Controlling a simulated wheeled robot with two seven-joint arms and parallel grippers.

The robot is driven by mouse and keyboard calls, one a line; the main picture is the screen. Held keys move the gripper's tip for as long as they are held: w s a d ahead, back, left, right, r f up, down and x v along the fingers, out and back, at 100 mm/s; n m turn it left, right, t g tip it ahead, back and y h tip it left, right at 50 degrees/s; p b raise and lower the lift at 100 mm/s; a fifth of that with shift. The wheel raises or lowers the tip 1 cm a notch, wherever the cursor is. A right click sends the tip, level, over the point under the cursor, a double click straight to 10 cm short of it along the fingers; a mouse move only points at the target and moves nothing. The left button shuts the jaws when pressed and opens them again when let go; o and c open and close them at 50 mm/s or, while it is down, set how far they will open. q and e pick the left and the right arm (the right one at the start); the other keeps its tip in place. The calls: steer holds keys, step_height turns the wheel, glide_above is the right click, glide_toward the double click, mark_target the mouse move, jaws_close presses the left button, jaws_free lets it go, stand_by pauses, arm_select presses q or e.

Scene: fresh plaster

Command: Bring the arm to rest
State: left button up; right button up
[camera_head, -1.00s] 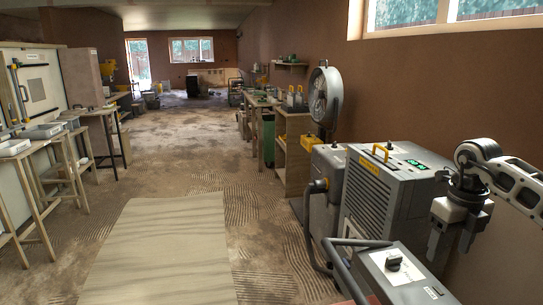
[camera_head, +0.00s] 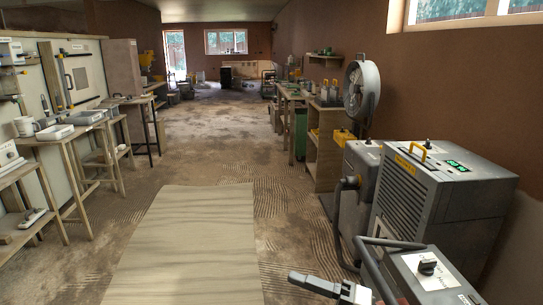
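My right gripper (camera_head: 314,284) shows low at the bottom edge of the head view, its grey end pointing left. It is over the floor, left of the grey machine with the tube handle, and seems to hold nothing. Its fingers are seen edge-on, so I cannot tell whether they are open or shut. The rest of that arm is out of view below. My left arm and gripper are not in view.
A control box with a black knob (camera_head: 428,267) and a large grey dehumidifier (camera_head: 440,200) stand close on the right, with a round fan (camera_head: 362,87) behind. Benches with white trays (camera_head: 55,132) line the left. A pale sheet (camera_head: 190,245) covers the clear middle floor.

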steer(key=s+d+f+m+t+h, duration=0.1)
steer(key=s+d+f+m+h, duration=0.2)
steer(key=f+m, duration=0.3)
steer(key=s+d+f+m+t+h, duration=0.1)
steer(key=s+d+f+m+h, duration=0.2)
steer(key=m, duration=0.9)
steer(key=s+d+f+m+t+h, duration=0.1)
steer(key=s+d+f+m+h, duration=0.2)
steer(key=s+f+m+h, duration=0.4)
steer(key=f+m+h, duration=0.1)
steer(key=m, duration=0.1)
steer(key=shift+s+f+m+t, duration=0.2)
steer(key=shift+f+m+t, duration=0.1)
